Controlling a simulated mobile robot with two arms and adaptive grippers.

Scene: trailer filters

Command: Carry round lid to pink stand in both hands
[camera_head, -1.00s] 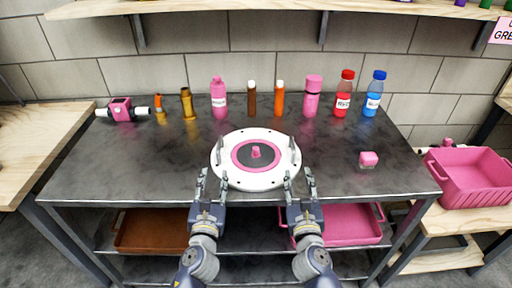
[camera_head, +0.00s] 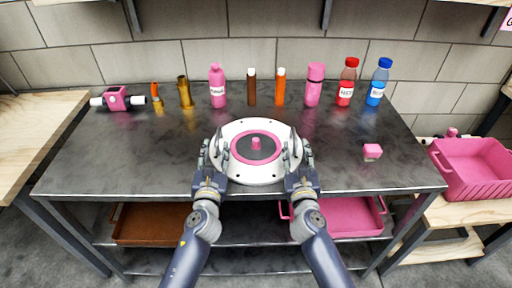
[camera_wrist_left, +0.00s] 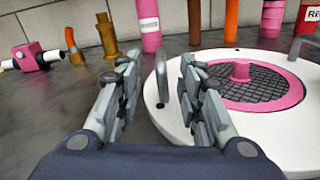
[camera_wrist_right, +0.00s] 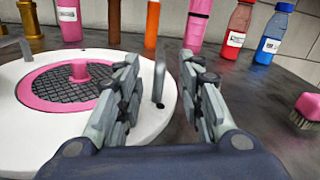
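The round lid (camera_head: 230,171) is a white disc with a pink ring, dark mesh and pink knob at its middle, lying flat on the dark table. It has a thin metal handle on each side. My left gripper (camera_head: 211,152) is open at its left edge; the left wrist view shows the left handle (camera_wrist_left: 161,75) between the fingers, nearer the right finger. My right gripper (camera_head: 298,152) is open at its right edge, with the right handle (camera_wrist_right: 160,75) between its fingers. Whether any finger touches a handle is unclear. I cannot pick out a pink stand with certainty.
Several bottles and tubes, including a pink bottle (camera_head: 217,87) and a blue-capped bottle (camera_head: 379,82), line the table's back. A pink brush (camera_head: 372,151) lies right of the lid. A pink crate (camera_head: 472,170) stands on the right bench. The table left of the lid is clear.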

